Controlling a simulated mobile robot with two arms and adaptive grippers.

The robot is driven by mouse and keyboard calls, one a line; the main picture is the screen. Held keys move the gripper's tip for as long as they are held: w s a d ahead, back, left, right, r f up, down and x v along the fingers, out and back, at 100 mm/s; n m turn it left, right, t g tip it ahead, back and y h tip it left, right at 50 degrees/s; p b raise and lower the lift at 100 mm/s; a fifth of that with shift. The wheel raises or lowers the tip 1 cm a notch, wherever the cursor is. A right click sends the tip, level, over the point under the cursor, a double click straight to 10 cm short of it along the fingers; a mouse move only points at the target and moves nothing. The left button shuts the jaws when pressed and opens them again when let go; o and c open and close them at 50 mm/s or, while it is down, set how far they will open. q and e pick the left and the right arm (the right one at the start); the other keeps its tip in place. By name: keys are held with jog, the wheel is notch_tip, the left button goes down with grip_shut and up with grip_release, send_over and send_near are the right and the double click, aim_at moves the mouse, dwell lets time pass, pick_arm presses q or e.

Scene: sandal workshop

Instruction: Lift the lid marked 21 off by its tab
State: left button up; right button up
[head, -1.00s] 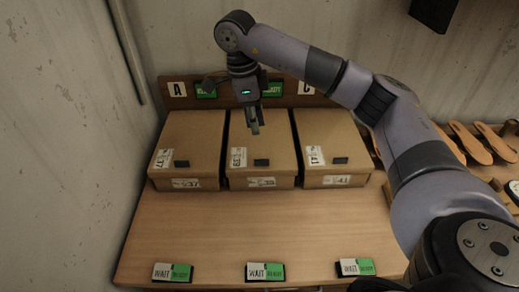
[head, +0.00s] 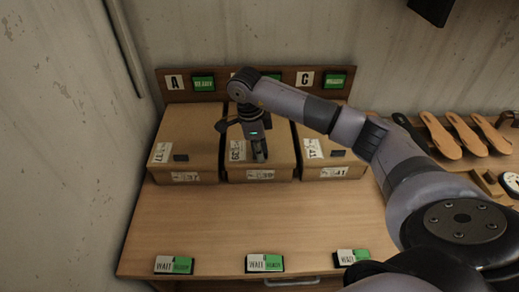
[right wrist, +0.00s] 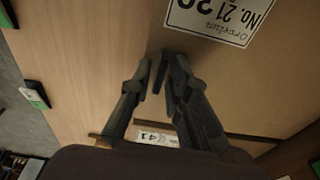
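Three cardboard boxes with lids stand in a row on the wooden bench in the head view. My left gripper is not in view.
Several wait/ready signs (head: 265,263) line the bench's front edge. Sandal soles (head: 440,137) lie at right. The bench (head: 240,215) before the boxes is clear.

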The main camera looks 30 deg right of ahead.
jog(key=shift+c, duration=0.2)
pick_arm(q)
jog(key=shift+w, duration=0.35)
pick_arm(e)
grip_shut()
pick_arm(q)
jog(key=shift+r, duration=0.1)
pick_arm(e)
jog(key=shift+r, duration=0.15)
pick_arm(q)
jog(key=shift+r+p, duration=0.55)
jog(key=shift+p, duration=0.05)
pick_arm(e)
jog(key=shift+r, duration=1)
jog(key=shift+s+a+r+p, duration=0.15)
jog(key=shift+r+p, duration=0.55)
jog(key=shift+r, duration=0.4)
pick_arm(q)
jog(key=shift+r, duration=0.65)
